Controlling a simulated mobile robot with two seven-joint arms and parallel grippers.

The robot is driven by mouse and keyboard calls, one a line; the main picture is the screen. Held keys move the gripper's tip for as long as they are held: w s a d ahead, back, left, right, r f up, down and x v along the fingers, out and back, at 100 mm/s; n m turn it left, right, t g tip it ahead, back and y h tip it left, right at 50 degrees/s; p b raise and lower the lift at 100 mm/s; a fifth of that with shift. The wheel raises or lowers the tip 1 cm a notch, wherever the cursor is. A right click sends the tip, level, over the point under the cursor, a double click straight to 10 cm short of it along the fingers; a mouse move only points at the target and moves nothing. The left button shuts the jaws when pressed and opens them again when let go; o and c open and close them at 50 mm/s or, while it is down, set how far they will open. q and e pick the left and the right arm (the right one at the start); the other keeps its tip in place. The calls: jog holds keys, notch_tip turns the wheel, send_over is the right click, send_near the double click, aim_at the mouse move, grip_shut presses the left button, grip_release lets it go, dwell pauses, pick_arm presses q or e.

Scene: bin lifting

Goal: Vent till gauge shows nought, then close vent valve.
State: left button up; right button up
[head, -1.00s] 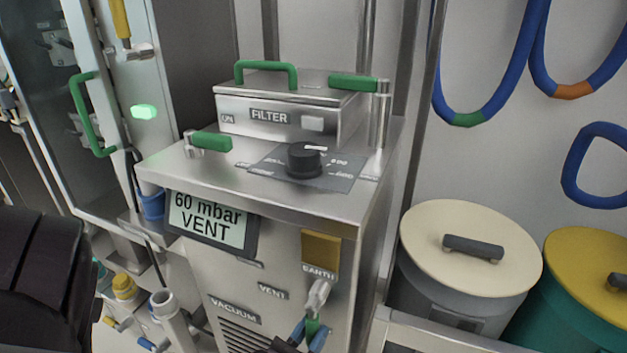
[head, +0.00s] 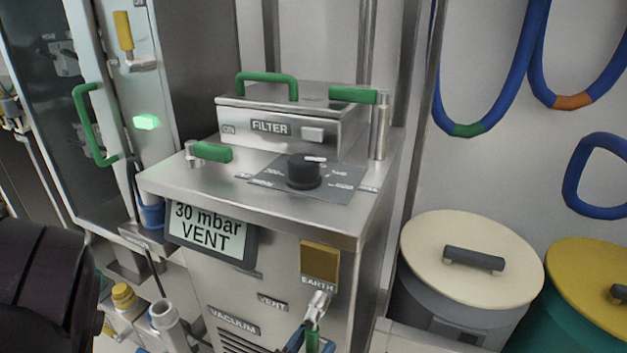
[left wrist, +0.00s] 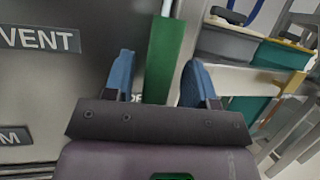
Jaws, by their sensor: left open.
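The gauge display (head: 208,232) on the front of the steel cabinet reads "30 mbar VENT". The vent valve (head: 319,303) is a small metal tap beside the "VENT" label (head: 272,302), with a green lever (head: 312,339) hanging down. My left gripper (head: 310,344) is at the bottom edge of the head view, its blue fingers on either side of the lever. In the left wrist view, the green lever (left wrist: 164,60) stands between the open fingers of the left gripper (left wrist: 156,80). Contact cannot be told. My right gripper is not in view.
A filter box (head: 285,120) with green handles and a black knob (head: 304,172) sit on the cabinet top. A cream-lidded bin (head: 470,240) and a yellow-lidded bin (head: 590,280) stand at the right. Blue hoses (head: 470,130) hang on the wall. A glass-door cabinet is at left.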

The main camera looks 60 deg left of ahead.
pick_arm(q)
jog(key=shift+r, duration=0.55)
notch_tip(320, 180, up, 18)
jog(key=p, duration=0.7)
jog(key=shift+r, duration=0.1)
jog(key=shift+r+p, duration=0.4)
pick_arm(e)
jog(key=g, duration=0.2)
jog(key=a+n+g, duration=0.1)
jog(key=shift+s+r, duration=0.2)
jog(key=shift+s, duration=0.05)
pick_arm(q)
jog(key=shift+d, duration=0.1)
